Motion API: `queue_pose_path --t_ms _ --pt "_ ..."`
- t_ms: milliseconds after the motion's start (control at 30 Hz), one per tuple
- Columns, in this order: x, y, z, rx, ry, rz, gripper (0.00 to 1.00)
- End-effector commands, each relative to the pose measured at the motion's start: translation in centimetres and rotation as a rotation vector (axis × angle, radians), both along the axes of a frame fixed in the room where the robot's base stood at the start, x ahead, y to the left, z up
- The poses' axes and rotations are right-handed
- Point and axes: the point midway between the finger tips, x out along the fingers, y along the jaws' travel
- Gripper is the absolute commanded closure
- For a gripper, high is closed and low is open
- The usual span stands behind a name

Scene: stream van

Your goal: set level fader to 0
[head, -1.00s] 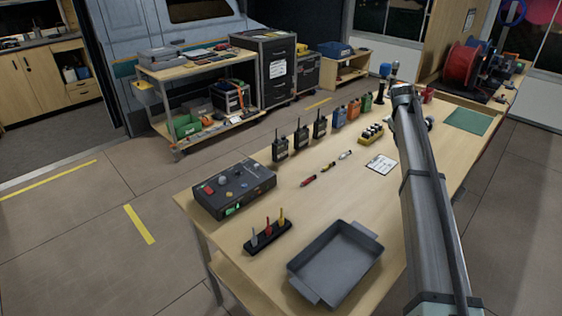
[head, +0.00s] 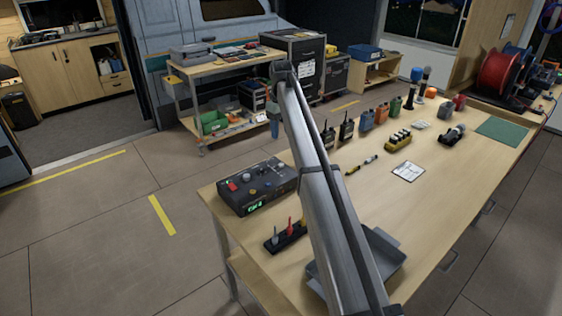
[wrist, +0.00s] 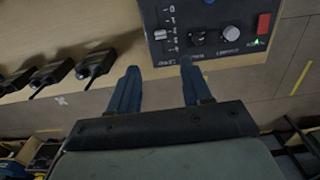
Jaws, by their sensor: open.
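The dark control box (head: 250,190) sits on the near left of the workbench in the head view, with knobs, a red button and a green-lit display. In the wrist view the box (wrist: 205,48) is at the top. Its pale level fader cap (wrist: 160,34) sits at the left of the panel, below the 0 mark (wrist: 171,10) of a printed scale; the other marks are hard to read. My gripper (wrist: 158,75) is open and empty, its blue fingers near the box's lower edge, the right one overlapping it.
A grey tray (head: 388,258) and a dark screwdriver rack (head: 272,246) are at the front. A paper card (head: 408,171) lies mid-bench.

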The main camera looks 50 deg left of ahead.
Motion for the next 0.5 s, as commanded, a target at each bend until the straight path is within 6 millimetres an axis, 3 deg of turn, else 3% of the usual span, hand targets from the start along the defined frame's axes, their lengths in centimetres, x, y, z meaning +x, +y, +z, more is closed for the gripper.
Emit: queue_pose_path --t_ms 167,500 --pt "-0.2 0.0 -1.6 -0.001 0.002 0.003 0.51" --pt "-0.2 0.0 -7.4 -0.002 0.002 0.002 0.51"
